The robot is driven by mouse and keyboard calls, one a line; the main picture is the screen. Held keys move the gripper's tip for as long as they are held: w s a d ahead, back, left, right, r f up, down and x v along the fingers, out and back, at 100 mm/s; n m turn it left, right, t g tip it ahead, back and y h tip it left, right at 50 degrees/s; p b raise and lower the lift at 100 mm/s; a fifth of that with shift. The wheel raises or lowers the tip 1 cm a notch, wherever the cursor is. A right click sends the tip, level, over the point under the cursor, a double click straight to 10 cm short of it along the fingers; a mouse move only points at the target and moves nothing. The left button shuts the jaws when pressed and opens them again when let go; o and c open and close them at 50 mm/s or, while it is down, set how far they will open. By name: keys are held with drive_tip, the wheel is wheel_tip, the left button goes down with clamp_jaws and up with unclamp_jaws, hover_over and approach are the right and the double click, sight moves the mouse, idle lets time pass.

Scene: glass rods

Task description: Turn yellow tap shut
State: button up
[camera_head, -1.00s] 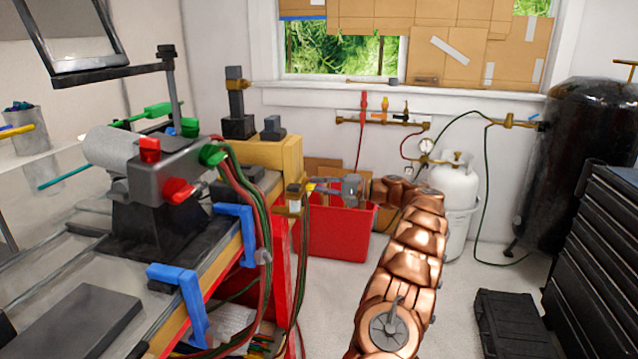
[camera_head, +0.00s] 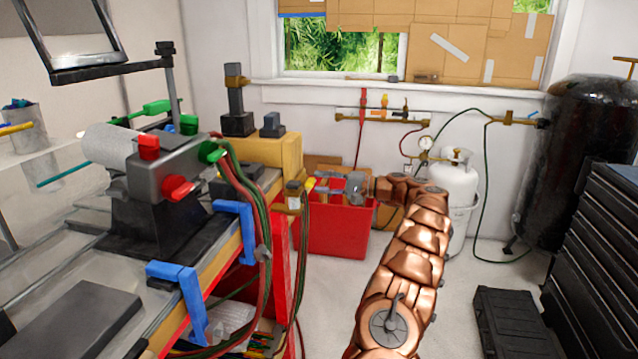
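A small yellow tap handle (camera_head: 310,184) sticks out to the right of a brass valve (camera_head: 292,196) at the end of the workbench. My gripper (camera_head: 322,184) reaches in from the right, its grey fingers level with the yellow handle and very close to it. The gripper is small in the picture, so I cannot tell whether its fingers are around the handle, touch it or are just apart from it. Part of the handle may be hidden by the fingers. The handle's exact angle is hard to make out.
Red and green hoses (camera_head: 262,255) hang from the bench lathe (camera_head: 165,170), left of my gripper. A red bin (camera_head: 338,232) stands behind and below it. A white gas cylinder (camera_head: 455,185) stands right.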

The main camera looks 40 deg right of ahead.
drive_tip(key=v, duration=1)
drive_tip(key=shift+s+d, duration=0.25)
drive_tip(key=shift+s, duration=0.05)
